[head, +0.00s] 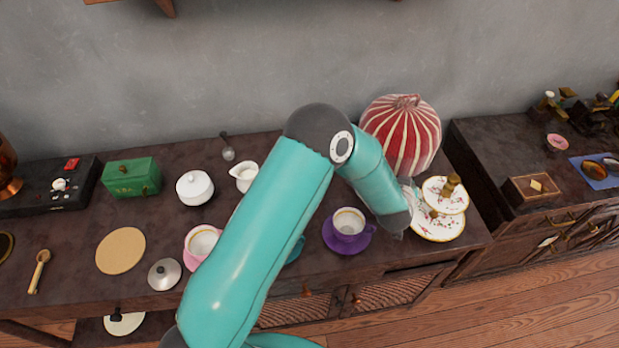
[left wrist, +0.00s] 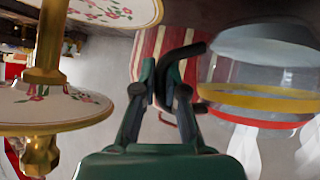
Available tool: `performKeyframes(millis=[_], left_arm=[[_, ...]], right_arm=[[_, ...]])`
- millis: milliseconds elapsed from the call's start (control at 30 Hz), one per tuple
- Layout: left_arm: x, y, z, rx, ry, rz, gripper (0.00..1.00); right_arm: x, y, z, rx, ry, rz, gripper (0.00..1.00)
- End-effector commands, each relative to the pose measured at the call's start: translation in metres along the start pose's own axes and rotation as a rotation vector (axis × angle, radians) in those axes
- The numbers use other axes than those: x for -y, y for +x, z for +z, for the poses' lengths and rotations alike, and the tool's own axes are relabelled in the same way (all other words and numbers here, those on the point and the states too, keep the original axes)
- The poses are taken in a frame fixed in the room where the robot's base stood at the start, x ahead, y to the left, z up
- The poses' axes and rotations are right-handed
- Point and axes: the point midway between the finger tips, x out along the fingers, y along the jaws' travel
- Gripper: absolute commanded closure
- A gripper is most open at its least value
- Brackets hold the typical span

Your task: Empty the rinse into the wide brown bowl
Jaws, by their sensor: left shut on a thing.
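My left gripper (left wrist: 163,90) is shut on the black handle (left wrist: 186,52) of a clear glass pot (left wrist: 262,82) in the left wrist view. The pot has a yellow band, which may be liquid, and a red band by one edge. That view looks upside down, so I cannot tell the pot's tilt. In the head view my left arm reaches to the right, and its gripper and the pot are hidden. I see no clear wide brown bowl; a dark round thing (head: 5,246) is cut off at the left edge. My right gripper is not in view.
A tiered flowered stand (head: 437,228) is close by my left wrist, also in the wrist view (left wrist: 40,108). A purple cup and saucer (head: 349,231) stand left of it. A striped red cosy (head: 402,133) stands behind. A tan disc (head: 120,251) lies at left.

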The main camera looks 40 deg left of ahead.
Motion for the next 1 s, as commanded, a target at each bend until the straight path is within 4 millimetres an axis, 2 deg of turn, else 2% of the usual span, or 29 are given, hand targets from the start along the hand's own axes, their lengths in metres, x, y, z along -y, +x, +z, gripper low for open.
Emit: performKeyframes(millis=[33, 67, 433, 733, 1000], left_arm=[[0.003, -0.007, -0.017, -0.014, -0.029, 0.019, 1.00], [0.004, -0.012, -0.023, -0.016, -0.044, 0.029, 1.00], [0.028, -0.037, -0.057, -0.013, -0.237, 0.163, 1.00], [0.041, -0.050, -0.075, -0.011, -0.325, 0.227, 1.00], [0.048, -0.058, -0.085, -0.011, -0.366, 0.255, 1.00]], right_arm=[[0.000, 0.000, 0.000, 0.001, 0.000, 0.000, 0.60], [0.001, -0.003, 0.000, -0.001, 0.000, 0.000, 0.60], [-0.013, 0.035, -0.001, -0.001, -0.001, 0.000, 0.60], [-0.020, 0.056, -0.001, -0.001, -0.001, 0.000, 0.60], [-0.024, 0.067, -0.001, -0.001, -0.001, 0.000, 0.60]])
